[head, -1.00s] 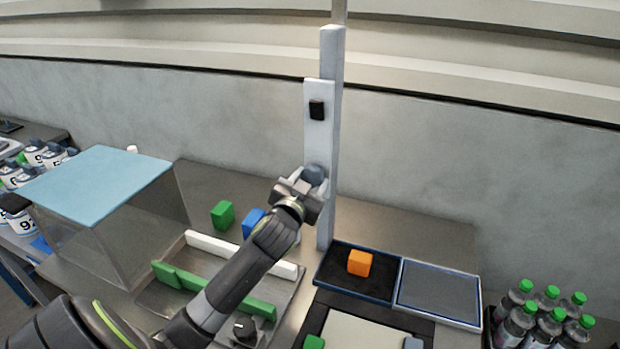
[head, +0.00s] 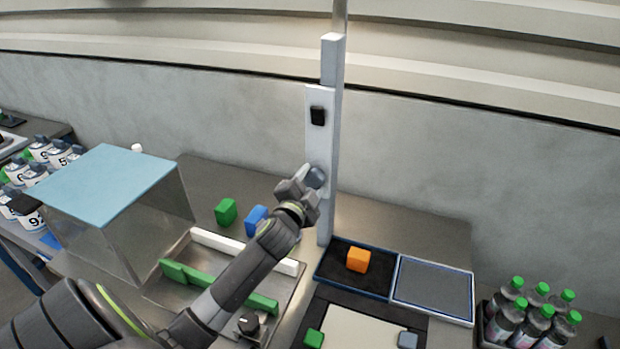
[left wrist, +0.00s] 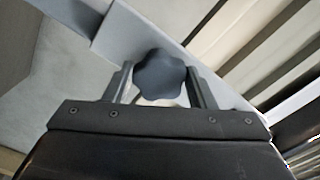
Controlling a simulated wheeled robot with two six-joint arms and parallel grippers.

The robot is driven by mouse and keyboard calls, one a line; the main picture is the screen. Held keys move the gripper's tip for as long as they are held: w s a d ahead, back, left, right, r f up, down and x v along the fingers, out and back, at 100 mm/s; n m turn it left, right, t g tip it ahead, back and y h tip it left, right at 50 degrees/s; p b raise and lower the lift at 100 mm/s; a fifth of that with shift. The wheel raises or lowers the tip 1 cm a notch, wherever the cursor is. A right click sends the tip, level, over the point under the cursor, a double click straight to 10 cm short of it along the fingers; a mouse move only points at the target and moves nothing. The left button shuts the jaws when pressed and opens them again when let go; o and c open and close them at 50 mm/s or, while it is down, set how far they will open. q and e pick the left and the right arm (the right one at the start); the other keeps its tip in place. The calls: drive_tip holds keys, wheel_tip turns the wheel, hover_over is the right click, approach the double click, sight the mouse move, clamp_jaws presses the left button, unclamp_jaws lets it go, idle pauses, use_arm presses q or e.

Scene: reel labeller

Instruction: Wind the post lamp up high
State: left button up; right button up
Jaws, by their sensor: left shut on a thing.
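The lamp post (head: 331,140) stands upright at the back of the bench, with a white plate (head: 318,145) on its front. A black block (head: 317,115) sits on the upper part of the plate, and a grey-blue lobed knob (head: 316,176) sits low on it. My left gripper (head: 306,183) is at the knob. In the left wrist view the knob (left wrist: 160,75) sits between the two fingers of my left gripper (left wrist: 161,82), which is shut on it. The lamp itself is not in view. My right gripper is not in view.
An orange block (head: 358,260) lies in a dark tray beside an empty grey tray (head: 433,288). A clear box with a blue lid (head: 103,184) stands left; bottles (head: 533,315) stand right.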

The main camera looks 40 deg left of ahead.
use_arm(q)
drive_tip(key=m+p, duration=0.2)
drive_tip(key=m, duration=0.2)
drive_tip(key=shift+r+p, duration=0.15)
drive_tip(key=shift+p, duration=0.2)
drive_tip(key=m+p, duration=0.2)
drive_tip(key=m, duration=0.1)
drive_tip(key=shift+m, duration=0.3)
drive_tip(key=m+p, duration=0.1)
drive_tip(key=m, duration=0.1)
drive_tip(key=shift+m, duration=1.9)
drive_tip(key=o, duration=1)
drive_tip(key=shift+c, duration=0.2)
drive_tip(key=b+v, duration=0.3)
drive_tip(key=v, duration=1.4)
drive_tip(key=shift+s+d, duration=0.15)
drive_tip(key=shift+d, duration=0.05)
